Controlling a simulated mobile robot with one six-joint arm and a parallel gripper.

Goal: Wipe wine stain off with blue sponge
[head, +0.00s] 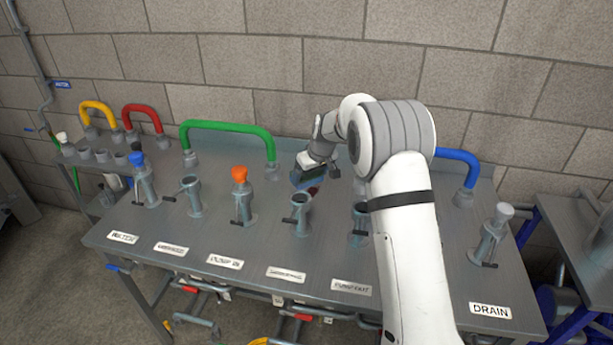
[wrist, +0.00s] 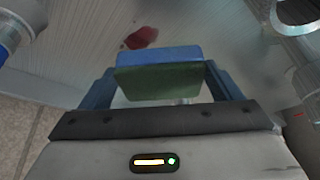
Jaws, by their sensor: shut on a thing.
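My gripper (head: 316,164) is low over the back middle of the grey metal table. It is shut on the blue sponge (wrist: 159,56), which shows a blue layer and a green layer between the two fingers in the wrist view. In the head view a small reddish part of the stain (head: 314,190) shows beside the gripper. I cannot tell whether the sponge touches the table.
The table (head: 400,290) carries several upright pipe stubs with valves, one of them orange-capped (head: 239,175). A green hose (head: 228,128) arches behind and left of the gripper. A blue hose (head: 457,155) is at the right. A block wall stands close behind.

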